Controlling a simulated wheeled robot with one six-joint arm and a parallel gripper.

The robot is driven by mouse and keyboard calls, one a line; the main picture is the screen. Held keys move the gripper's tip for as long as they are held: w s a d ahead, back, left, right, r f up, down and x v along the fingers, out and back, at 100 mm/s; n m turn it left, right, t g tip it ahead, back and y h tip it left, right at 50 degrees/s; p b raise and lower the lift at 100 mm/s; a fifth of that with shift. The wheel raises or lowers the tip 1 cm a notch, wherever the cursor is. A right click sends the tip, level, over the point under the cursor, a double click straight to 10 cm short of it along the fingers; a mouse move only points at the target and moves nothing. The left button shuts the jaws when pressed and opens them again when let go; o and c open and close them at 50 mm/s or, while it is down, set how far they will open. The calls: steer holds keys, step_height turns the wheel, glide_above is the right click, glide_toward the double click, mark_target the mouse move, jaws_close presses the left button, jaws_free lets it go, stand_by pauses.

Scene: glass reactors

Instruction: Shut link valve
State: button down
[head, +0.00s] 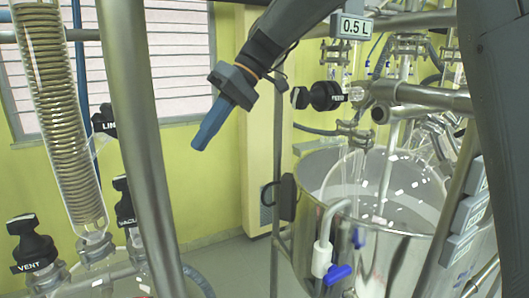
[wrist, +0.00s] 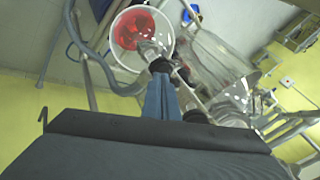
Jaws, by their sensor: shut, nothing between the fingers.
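The link valve (head: 104,121) has a black handle with a label that reads "LIN", its end cut off by a steel post. It sits on glassware to the left of the post in the head view. My gripper (head: 201,143) has blue fingers closed together and empty, pointing down and left in open air to the right of the post and the link valve. It is apart from the valve in the picture. In the wrist view my gripper (wrist: 161,82) points toward black handles (wrist: 162,66) and glassware; I cannot tell which handle is the link valve there.
The steel post (head: 143,150) stands between my gripper and the link valve in the picture. A vent valve (head: 32,243), a vacuum valve (head: 124,202) and a coil condenser (head: 58,110) are at left. A steel vessel (head: 390,245) and another black valve (head: 318,96) are at right.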

steer(key=w+a+r+n+g+y, duration=0.1)
steer(key=w+a+r+n, duration=0.15)
steer(key=r, duration=0.45)
steer(key=w+a+r+n, duration=0.1)
steer(key=r+n, duration=0.2)
steer(key=r, duration=0.4)
steer(key=b+x, duration=0.4)
steer(key=x, duration=0.3)
steer(key=shift+s, duration=0.2)
steer(key=shift+r, duration=0.15)
steer(key=shift+s+d+r+b, duration=0.1)
steer(key=shift+s+d+b, duration=0.05)
steer(key=shift+s+b, duration=0.35)
steer(key=shift+s+r, duration=0.1)
steer(key=shift+s, duration=0.25)
steer(key=shift+s, duration=0.15)
steer(key=shift+s+r, duration=0.1)
steer(key=shift+s, duration=0.05)
steer(key=shift+s+r, duration=0.2)
steer(key=shift+s, duration=0.05)
